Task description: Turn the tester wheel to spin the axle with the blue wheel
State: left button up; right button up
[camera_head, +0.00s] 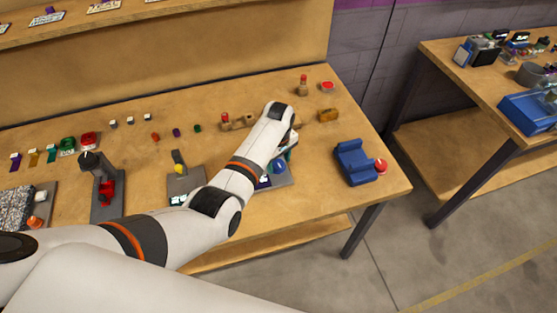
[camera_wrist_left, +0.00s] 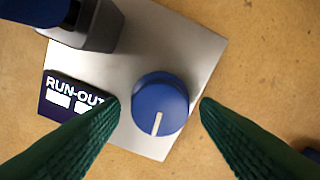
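The tester wheel appears as a round blue knob (camera_wrist_left: 160,103) with a white line pointing to the lower edge, on a grey metal plate (camera_wrist_left: 190,50). In the head view the blue knob (camera_head: 279,167) shows just below my left gripper (camera_head: 287,156). In the left wrist view the green fingers of my left gripper (camera_wrist_left: 160,108) are open, one on each side of the knob; I cannot tell whether they touch it. A blue part (camera_wrist_left: 32,10), perhaps the wheel, is cut off at the top left beside a dark grey block (camera_wrist_left: 95,27). My right gripper is not in view.
A RUN-OUT label (camera_wrist_left: 72,97) lies on the plate's left. A blue fixture (camera_head: 355,163) with a red knob (camera_head: 380,166) stands to the right. Other stations, including a grey stand (camera_head: 102,180), stand to the left. Small parts lie behind.

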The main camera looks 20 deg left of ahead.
pick_arm(q)
jog(key=c, duration=0.9)
jog(key=shift+m, duration=0.3)
